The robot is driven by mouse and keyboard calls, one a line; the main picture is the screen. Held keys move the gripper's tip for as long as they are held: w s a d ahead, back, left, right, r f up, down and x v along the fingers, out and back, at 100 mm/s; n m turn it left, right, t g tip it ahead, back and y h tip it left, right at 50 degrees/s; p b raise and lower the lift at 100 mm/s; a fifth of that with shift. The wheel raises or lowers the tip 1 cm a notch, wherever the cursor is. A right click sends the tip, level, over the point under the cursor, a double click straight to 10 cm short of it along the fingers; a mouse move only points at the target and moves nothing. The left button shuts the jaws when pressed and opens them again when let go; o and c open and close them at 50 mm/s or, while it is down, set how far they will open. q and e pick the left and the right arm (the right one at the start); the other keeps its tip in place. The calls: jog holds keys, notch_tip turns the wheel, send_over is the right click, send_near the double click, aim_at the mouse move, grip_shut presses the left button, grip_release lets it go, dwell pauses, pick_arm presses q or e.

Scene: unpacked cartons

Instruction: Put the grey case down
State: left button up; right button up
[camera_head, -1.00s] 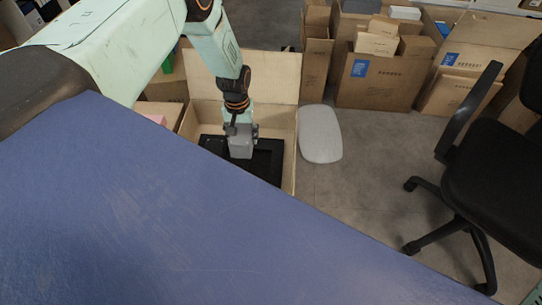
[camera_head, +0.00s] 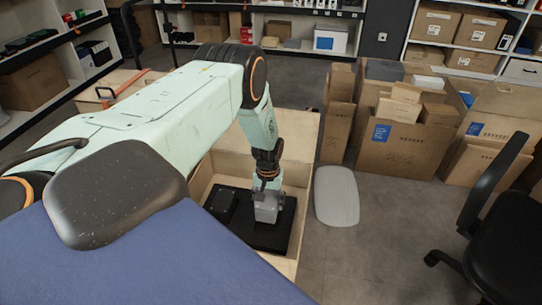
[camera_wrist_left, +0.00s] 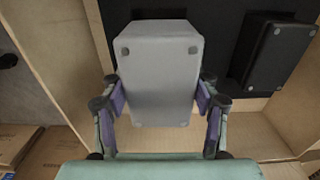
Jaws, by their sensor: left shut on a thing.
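My left gripper (camera_head: 268,190) reaches down into an open wooden crate (camera_head: 278,130). It is shut on the grey case (camera_head: 267,208). In the left wrist view the grey case (camera_wrist_left: 155,70) sits between the two fingers (camera_wrist_left: 160,105), its face with small round feet towards the camera. Below it in the crate lies a black tray or insert (camera_head: 262,238); I cannot tell whether the case touches it. A black case (camera_head: 221,203) lies to the left of the grey case, and it also shows in the left wrist view (camera_wrist_left: 277,55). My right gripper is not in view.
A pale grey rounded pad (camera_head: 336,196) lies on the floor right of the crate. Cardboard cartons (camera_head: 405,145) stand behind it. A black office chair (camera_head: 500,235) is at the right. Shelves line the back. The crate walls stand close around the gripper.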

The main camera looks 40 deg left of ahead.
pick_arm(q)
notch_tip(320, 180, down, 5)
jog(key=shift+r+b, duration=0.1)
jog(key=shift+b, duration=1.1)
jog(key=shift+f, duration=0.35)
jog(key=shift+w, duration=0.1)
jog(key=shift+r, duration=0.15)
jog(key=shift+f+b, duration=0.45)
jog(key=o, duration=1.2)
jog(key=shift+r, duration=0.1)
